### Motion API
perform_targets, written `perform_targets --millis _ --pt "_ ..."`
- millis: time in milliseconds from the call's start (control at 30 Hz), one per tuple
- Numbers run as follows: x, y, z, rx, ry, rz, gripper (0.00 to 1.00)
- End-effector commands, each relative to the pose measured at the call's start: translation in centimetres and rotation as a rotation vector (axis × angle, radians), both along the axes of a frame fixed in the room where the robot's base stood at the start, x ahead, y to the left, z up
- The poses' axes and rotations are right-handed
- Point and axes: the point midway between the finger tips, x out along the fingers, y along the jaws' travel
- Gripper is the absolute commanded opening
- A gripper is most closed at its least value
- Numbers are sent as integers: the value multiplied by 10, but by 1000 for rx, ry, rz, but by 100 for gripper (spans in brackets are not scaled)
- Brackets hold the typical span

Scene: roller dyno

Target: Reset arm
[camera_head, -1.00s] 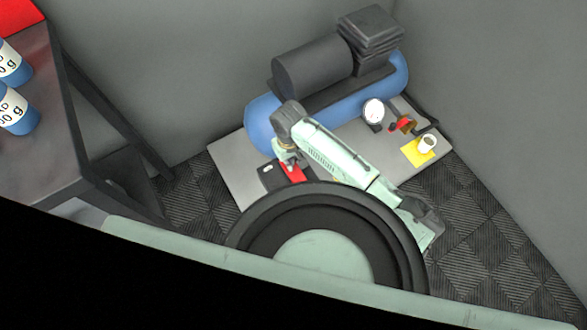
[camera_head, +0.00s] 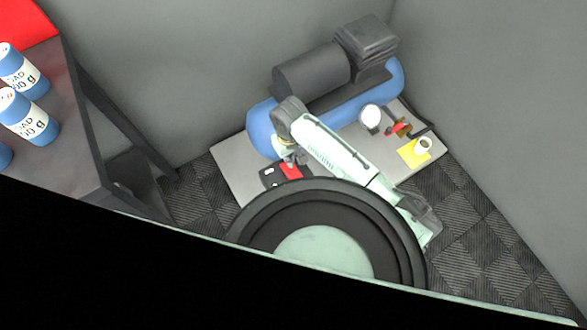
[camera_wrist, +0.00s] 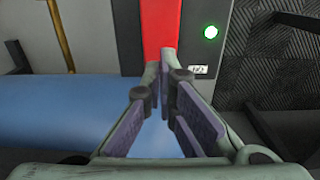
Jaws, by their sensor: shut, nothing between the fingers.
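My arm (camera_head: 340,152) reaches out over the compressor's base plate in the head view, bent at the elbow. In the wrist view my gripper (camera_wrist: 163,58) is shut, with its fingertips together and nothing between them. Its fingers overlap a red strip (camera_wrist: 159,22) on a dark panel in that view; whether they touch it I cannot tell. In the head view the gripper itself is mostly hidden behind my arm, near the red and black box (camera_head: 289,171).
A blue compressor tank (camera_head: 262,130) with a black motor (camera_head: 312,68) stands behind my arm. A gauge (camera_head: 370,118), a red-handled valve (camera_head: 397,129) and a white cup on a yellow square (camera_head: 411,155) lie right.

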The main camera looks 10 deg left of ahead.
Motion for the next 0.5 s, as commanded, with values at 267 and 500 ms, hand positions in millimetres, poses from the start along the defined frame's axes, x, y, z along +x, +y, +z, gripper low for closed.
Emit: perform_targets --millis 267,500 --pt "0 0 18 1 -1 0 0" --pt "0 0 17 1 -1 0 0"
